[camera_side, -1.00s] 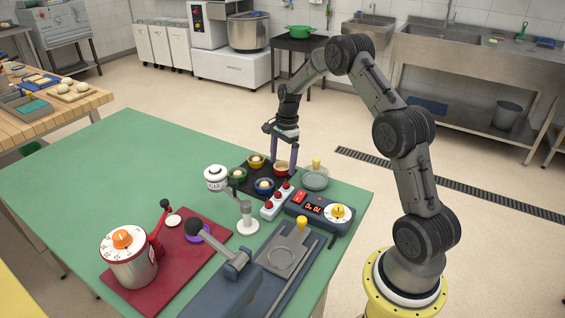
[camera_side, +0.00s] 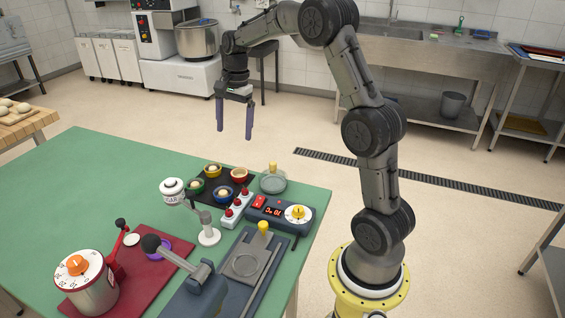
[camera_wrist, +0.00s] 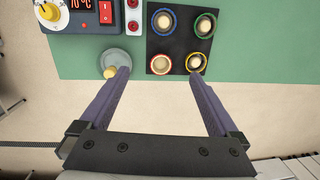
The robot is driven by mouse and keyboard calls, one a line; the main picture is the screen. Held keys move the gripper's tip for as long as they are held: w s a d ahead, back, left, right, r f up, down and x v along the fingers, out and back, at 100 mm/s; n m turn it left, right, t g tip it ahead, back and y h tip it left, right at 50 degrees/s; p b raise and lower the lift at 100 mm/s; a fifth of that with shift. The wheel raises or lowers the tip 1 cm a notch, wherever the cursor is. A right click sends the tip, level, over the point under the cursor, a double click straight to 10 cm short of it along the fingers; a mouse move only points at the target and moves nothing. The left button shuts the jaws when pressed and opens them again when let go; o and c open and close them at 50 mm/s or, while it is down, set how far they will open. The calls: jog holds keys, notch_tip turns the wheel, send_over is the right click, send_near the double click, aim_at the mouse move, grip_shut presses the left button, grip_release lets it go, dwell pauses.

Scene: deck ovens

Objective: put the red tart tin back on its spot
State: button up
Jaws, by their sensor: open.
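The red tart tin (camera_side: 238,176) sits on the black tray (camera_side: 233,203), at its back right corner in the side view. In the wrist view the red tin (camera_wrist: 161,65) is upright on the tray between the lines of my fingers, with a pale inside. Yellow (camera_side: 212,170), blue (camera_side: 222,194) and green (camera_side: 195,186) tins share the tray, each with a pale ball in it. My gripper (camera_side: 234,134) is open and empty, well above the tray, fingers pointing down.
A grey round dish with a yellow knob (camera_side: 273,181) stands right of the tray. Green tabletop is free at left.

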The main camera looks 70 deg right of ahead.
jog(key=s+a+r+n+t+h, duration=0.1)
jog(key=s+a+r+n+t, duration=0.1)
jog(key=s+a+r+n, duration=0.35)
jog(key=s+a+r+n+t, duration=0.1)
jog(key=s+a+r+n, duration=0.2)
jog(key=s+a+n, duration=0.6)
jog(key=s+a+f+n, duration=0.1)
jog(key=s+a+n, duration=0.1)
jog(key=s, duration=0.3)
jog(key=s+a+f+n+t, duration=0.1)
jog(key=s+a+f+n, duration=0.1)
jog(key=s, duration=0.4)
jog(key=shift+a+f+t, duration=0.2)
jog(key=shift+a+t, duration=0.1)
jog(key=shift+a, duration=0.45)
